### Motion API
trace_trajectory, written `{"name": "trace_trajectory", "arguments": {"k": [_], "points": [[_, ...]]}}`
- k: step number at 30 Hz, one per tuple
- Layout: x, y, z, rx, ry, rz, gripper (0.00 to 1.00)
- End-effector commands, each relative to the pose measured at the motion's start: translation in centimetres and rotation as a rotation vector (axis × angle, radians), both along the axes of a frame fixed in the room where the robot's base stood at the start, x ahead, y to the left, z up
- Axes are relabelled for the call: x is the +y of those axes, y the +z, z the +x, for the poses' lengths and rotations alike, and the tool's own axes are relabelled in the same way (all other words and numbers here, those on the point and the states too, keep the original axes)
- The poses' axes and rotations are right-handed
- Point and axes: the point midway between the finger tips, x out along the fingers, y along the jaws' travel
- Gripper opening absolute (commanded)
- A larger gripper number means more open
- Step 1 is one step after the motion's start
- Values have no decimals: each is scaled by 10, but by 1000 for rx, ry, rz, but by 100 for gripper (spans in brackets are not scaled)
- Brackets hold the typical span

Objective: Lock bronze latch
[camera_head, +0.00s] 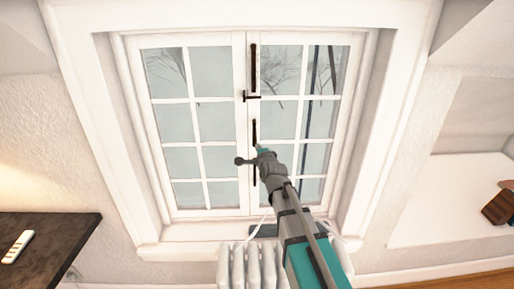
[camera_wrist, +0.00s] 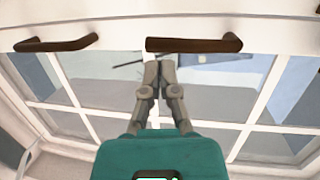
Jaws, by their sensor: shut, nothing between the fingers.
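A dark bronze latch runs along the seam of the white double window. Its upper bar (camera_head: 253,68) stands upright, with a small handle (camera_head: 251,97) sticking out sideways below it. A lower bar (camera_head: 254,131) is partly hidden behind my arm. In the wrist view, two bronze pieces with bent ends show, one at the left (camera_wrist: 57,44) and one at the right (camera_wrist: 195,45). My gripper (camera_wrist: 158,78) is shut and empty. Its tips appear just below the left end of the right piece; I cannot tell whether they touch it.
The window frame (camera_head: 187,232) surrounds the panes. A white radiator (camera_head: 252,268) stands under the sill, close to my arm. A dark table (camera_head: 60,240) with a white remote (camera_head: 17,247) is at the left. A pale ledge (camera_head: 450,218) is at the right.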

Motion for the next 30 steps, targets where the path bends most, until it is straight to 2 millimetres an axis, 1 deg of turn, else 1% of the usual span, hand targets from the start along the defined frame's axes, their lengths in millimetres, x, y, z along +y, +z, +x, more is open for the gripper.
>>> {"name": "trace_trajectory", "arguments": {"k": [12,18,24,30], "points": [[-19,-6,-67,0,0,1,0],[-26,-8,-93,0,0,0,0],[-29,-9,-106,0,0,1,0],[-30,-9,-107,0,0,0,0]]}}
